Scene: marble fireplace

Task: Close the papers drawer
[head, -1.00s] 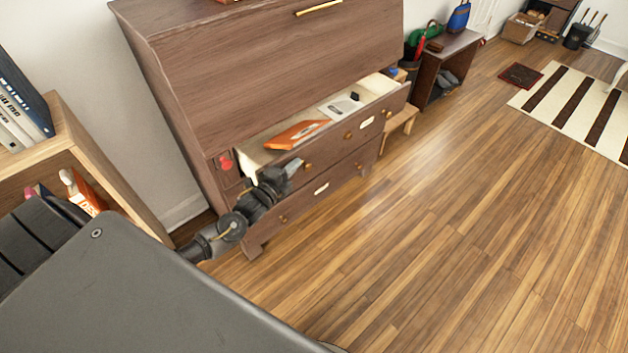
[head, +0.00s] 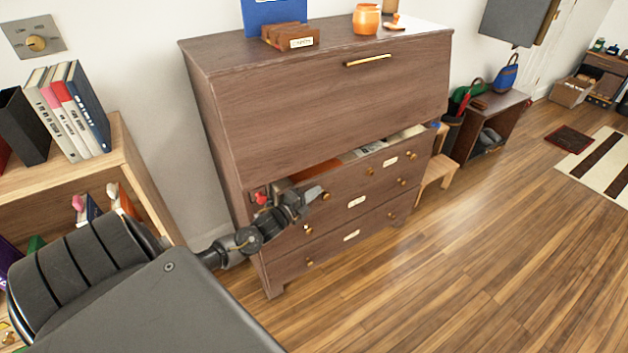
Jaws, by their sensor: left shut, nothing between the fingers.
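The papers drawer (head: 346,184) is the top drawer of a dark wooden bureau. It stands partly open, with a narrow gap under the bureau's large upper panel. Papers (head: 372,148) and an orange item (head: 314,171) show inside; most of the inside is hidden. The drawer front has a white label and brass knobs (head: 369,171). My left gripper (head: 314,193) is shut and empty. It is at the left end of the drawer front, close to the left knob; I cannot tell whether it touches. My right gripper is not in view.
Lower drawers (head: 350,235) of the bureau look shut. A bookshelf (head: 125,170) stands at the left, near my arm. A small wooden stool (head: 437,172) is at the bureau's right. The floor in front is clear.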

